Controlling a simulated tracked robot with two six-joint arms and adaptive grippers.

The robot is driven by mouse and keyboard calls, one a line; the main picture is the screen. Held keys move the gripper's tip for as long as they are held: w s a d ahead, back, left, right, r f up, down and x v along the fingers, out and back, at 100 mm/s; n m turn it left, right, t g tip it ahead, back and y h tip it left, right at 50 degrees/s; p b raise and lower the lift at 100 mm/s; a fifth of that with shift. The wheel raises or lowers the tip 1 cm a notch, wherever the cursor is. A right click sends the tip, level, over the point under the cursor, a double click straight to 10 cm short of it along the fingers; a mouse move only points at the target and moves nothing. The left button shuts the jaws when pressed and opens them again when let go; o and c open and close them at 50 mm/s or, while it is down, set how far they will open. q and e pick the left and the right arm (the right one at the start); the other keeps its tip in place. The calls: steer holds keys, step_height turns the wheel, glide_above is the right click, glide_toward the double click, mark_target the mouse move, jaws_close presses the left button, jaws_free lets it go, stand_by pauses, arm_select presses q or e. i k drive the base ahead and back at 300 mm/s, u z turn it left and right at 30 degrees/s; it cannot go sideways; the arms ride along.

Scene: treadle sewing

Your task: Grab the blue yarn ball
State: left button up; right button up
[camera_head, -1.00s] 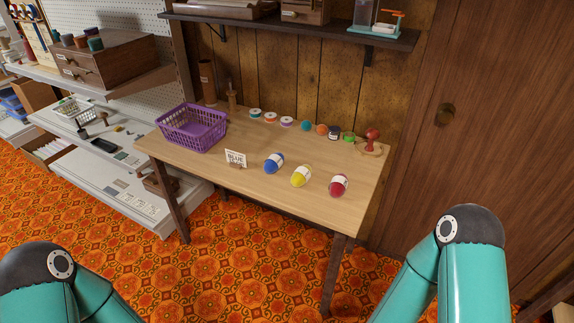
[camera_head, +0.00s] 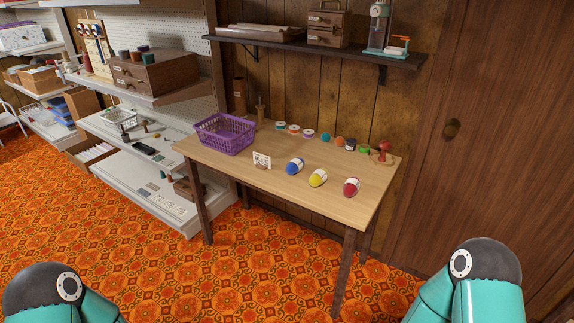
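A blue yarn ball (camera_head: 294,166) with a pale label band lies on the wooden table (camera_head: 270,180), left of a yellow yarn ball (camera_head: 318,178) and a red yarn ball (camera_head: 351,187). A small white card (camera_head: 262,159) stands on the table just left of the blue ball; its text is too small to read now. Only teal arm links of mine show in the bottom corners, well in front of the table. Both grippers are out of view.
A purple basket (camera_head: 225,133) stands at the table's left end. Spools and small items line the back edge, with a red-knobbed stand (camera_head: 383,150) at right. A wall shelf (camera_head: 320,45) hangs above. Shelving (camera_head: 150,170) stands left; patterned floor lies open in front.

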mark_target(293, 167)
steer(key=u, duration=0.3)
steer(key=i, duration=1.6)
steer(key=z, duration=0.4)
